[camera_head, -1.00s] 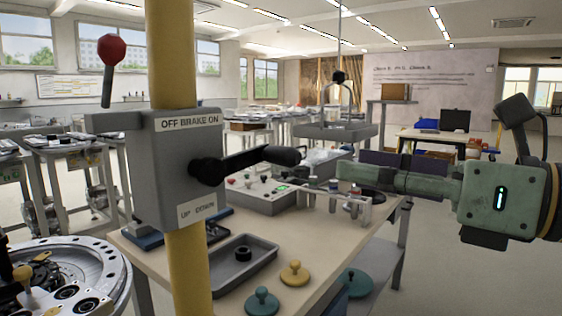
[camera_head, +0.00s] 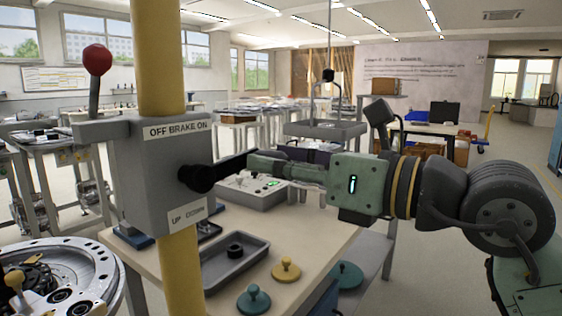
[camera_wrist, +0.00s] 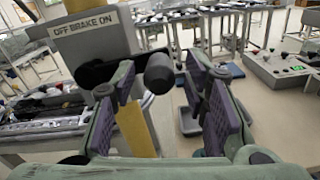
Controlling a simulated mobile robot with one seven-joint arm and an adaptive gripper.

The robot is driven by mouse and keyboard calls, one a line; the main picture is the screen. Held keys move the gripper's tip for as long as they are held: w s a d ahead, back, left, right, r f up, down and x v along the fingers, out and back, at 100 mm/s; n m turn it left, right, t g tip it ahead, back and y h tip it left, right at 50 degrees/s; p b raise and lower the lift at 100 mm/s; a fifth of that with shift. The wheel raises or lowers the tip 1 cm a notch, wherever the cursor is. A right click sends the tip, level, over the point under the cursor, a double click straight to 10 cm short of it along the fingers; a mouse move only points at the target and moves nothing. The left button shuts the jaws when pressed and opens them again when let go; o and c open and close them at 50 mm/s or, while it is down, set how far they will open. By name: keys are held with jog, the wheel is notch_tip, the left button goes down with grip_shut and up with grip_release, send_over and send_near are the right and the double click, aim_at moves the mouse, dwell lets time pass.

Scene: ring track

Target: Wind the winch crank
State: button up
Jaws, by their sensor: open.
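The grey winch box (camera_head: 150,178) is fixed on a yellow post (camera_head: 163,60) at the left of the head view. Its black crank (camera_head: 196,178) points right and slightly up from the box. The red-knobbed brake lever (camera_head: 97,60) stands nearly upright above the label "OFF BRAKE ON". My gripper (camera_head: 256,162) is at the crank's outer end and hides the handle there. In the wrist view, the rounded black handle end (camera_wrist: 159,73) lies between my spread green fingers with purple pads. Gaps show beside it, so the jaws are open around it, not shut on it.
A workbench (camera_head: 318,228) below holds a grey tray (camera_head: 240,262), a control box with a green light (camera_head: 250,190) and yellow (camera_head: 286,270) and teal (camera_head: 253,299) knobbed discs. A load platform (camera_head: 325,130) hangs from a cable behind. Round metal machinery (camera_head: 95,270) stands at lower left.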

jog(key=shift+c, duration=0.2)
grip_shut()
dwell(0.6)
